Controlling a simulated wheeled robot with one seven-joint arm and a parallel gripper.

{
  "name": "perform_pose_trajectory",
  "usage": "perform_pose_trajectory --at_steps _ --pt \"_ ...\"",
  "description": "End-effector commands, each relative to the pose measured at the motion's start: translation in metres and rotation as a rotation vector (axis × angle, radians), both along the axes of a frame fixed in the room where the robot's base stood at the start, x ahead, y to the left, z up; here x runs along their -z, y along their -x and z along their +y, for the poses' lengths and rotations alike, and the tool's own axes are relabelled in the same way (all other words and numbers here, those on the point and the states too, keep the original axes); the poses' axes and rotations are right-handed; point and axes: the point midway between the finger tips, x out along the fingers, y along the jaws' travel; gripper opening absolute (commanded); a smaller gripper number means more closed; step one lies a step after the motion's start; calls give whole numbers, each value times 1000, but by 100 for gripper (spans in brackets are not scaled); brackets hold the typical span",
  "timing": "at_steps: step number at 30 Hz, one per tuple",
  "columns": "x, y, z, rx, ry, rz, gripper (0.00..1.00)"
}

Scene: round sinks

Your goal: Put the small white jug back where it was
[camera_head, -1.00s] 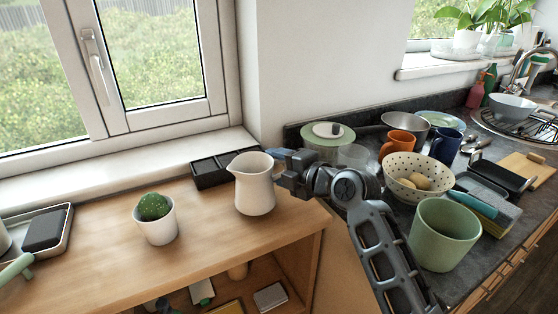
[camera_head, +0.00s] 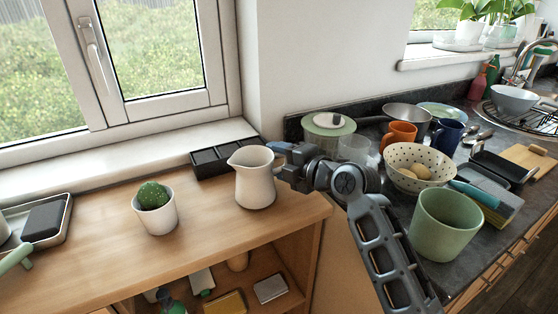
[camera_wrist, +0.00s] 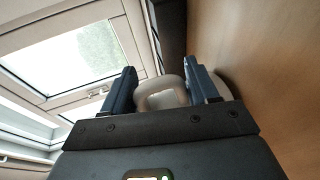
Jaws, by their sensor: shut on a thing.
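The small white jug (camera_head: 255,182) is upright at the right part of the wooden cabinet top (camera_head: 215,226), in front of the black divided tray. Its spout points left. My gripper (camera_head: 283,161) comes from the right and is shut on the jug's handle side. In the wrist view the jug's pale handle (camera_wrist: 162,97) shows between the two fingers (camera_wrist: 160,88). I cannot tell whether the jug's base touches the wood or is slightly above it.
A potted cactus (camera_head: 155,208) stands left of the jug. The black divided tray (camera_head: 222,158) lies behind it by the sill. A green cup (camera_head: 445,224) and a dotted colander (camera_head: 418,167) crowd the dark counter at right. Wood between cactus and jug is clear.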

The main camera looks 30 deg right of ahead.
Motion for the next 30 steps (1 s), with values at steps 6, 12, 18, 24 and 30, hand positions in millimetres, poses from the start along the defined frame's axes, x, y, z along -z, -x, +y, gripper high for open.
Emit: perform_pose_trajectory --at_steps 6,12,18,24,30 --pt "3 0 0 0 0 -2 10" --pt "6 0 0 0 0 -2 10" --pt "5 0 0 0 0 -1 77" --pt "6 0 0 0 0 0 89" --pt "6 2 0 0 0 1 89"
